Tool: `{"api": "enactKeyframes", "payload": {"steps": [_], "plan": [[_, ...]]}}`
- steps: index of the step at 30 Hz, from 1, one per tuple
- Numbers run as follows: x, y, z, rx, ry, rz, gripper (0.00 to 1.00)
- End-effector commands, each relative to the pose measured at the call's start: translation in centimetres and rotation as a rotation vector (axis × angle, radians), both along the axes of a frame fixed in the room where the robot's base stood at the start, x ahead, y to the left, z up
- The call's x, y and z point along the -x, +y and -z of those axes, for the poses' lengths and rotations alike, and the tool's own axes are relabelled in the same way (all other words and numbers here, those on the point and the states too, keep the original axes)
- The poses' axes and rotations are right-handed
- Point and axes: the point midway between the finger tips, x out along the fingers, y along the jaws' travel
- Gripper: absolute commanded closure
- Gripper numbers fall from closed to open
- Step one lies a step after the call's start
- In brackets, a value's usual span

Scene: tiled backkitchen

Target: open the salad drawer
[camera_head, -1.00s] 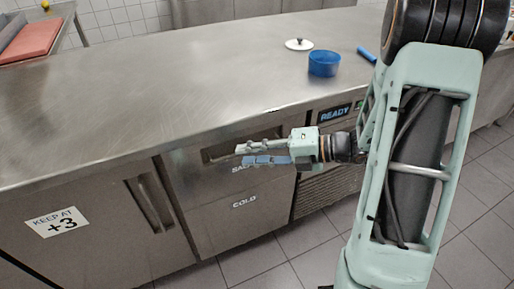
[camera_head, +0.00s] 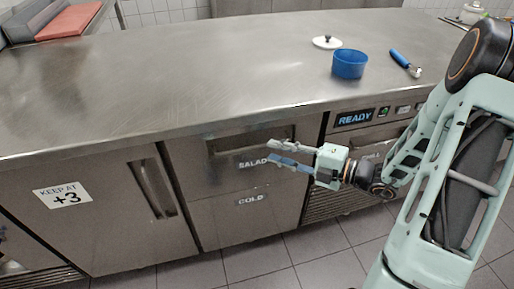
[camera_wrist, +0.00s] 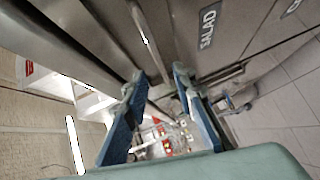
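The salad drawer (camera_head: 228,180) is the upper steel drawer front below the counter, with a recessed pull (camera_head: 228,146) and a SALAD label (camera_head: 252,163). Its front looks flush with the cabinet. In the wrist view the same SALAD label (camera_wrist: 208,25) shows at the top. My gripper (camera_head: 268,151) is in front of the drawer's right part, its fingers pointing left toward the pull and label. The fingers are apart with nothing between them; the wrist view shows the gap too (camera_wrist: 157,80). I cannot tell whether a fingertip touches the drawer.
A COLD drawer (camera_head: 225,220) lies below. A cabinet door (camera_head: 100,220) with a KEEP AT +3 sign stands left. A READY panel (camera_head: 355,117) is right. On the counter (camera_head: 190,75) are a blue bowl (camera_head: 349,65), a white lid (camera_head: 327,42) and a blue-handled tool (camera_head: 399,58). Tiled floor in front is clear.

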Motion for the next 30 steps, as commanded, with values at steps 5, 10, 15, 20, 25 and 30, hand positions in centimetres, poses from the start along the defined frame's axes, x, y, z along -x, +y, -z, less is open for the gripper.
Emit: {"api": "enactKeyframes", "payload": {"steps": [5, 10, 15, 20, 25, 30], "plan": [[-1.6, 3.2, 0.7, -0.001, -0.002, -0.004, 0.75], [-2.8, 5.2, 1.0, 0.0, -0.002, -0.003, 0.75], [-3.2, 6.0, 1.0, 0.001, 0.0, -0.001, 0.75], [-3.3, 6.1, 1.0, 0.001, 0.0, 0.0, 0.75], [-3.3, 6.1, 1.0, 0.0, -0.001, 0.0, 0.82], [-3.3, 6.1, 1.0, 0.0, -0.001, 0.0, 1.0]]}}
